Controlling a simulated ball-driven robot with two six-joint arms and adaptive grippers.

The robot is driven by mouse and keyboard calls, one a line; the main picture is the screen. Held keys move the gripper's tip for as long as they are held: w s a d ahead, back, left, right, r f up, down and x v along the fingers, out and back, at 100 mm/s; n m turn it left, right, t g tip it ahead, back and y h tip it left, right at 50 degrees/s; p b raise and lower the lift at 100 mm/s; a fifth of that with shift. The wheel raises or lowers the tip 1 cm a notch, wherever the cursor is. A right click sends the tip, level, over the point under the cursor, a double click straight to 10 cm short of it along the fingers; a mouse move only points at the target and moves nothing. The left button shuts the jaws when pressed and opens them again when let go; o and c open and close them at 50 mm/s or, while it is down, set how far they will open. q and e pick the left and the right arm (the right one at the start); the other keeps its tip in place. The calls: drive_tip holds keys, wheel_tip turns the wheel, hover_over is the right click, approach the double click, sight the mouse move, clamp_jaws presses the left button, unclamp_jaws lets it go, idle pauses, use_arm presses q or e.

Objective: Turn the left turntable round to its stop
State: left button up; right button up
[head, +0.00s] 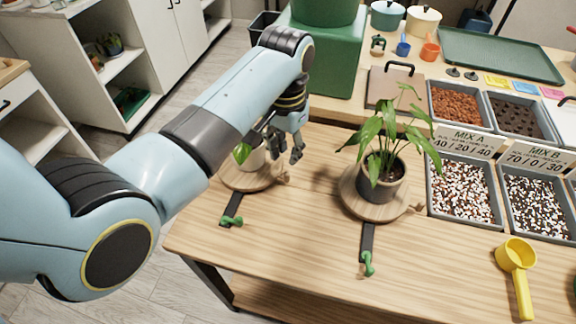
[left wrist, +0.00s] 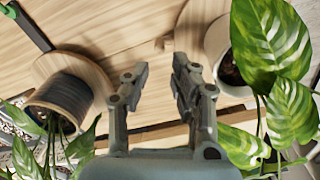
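The left turntable (head: 236,181) is a round wooden disc with a small wooden knob (head: 283,177) at its right edge. On it stands a white pot (head: 255,160) with a leafy plant, largely hidden behind my arm. In the left wrist view the turntable (left wrist: 190,28) and its white pot (left wrist: 218,50) are at the right. The knob (left wrist: 165,42) shows beyond my fingertips. My left gripper (head: 290,152) is open and empty, above the right rear side of the left turntable and apart from the knob. My right gripper is not in view.
The right turntable (head: 358,205) bears a dark pot (head: 383,184) with a tall plant close by. Black strips with green ends (head: 232,212) (head: 368,258) lie before both turntables. Soil trays (head: 462,192) and a yellow scoop (head: 516,262) are at the right.

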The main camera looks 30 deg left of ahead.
sight(287, 173)
use_arm(q)
wheel_tip(287, 173, down, 7)
drive_tip(key=shift+w+f+b, duration=0.1)
drive_tip(key=shift+b, duration=0.25)
drive_tip(key=shift+c, duration=0.2)
clamp_jaws()
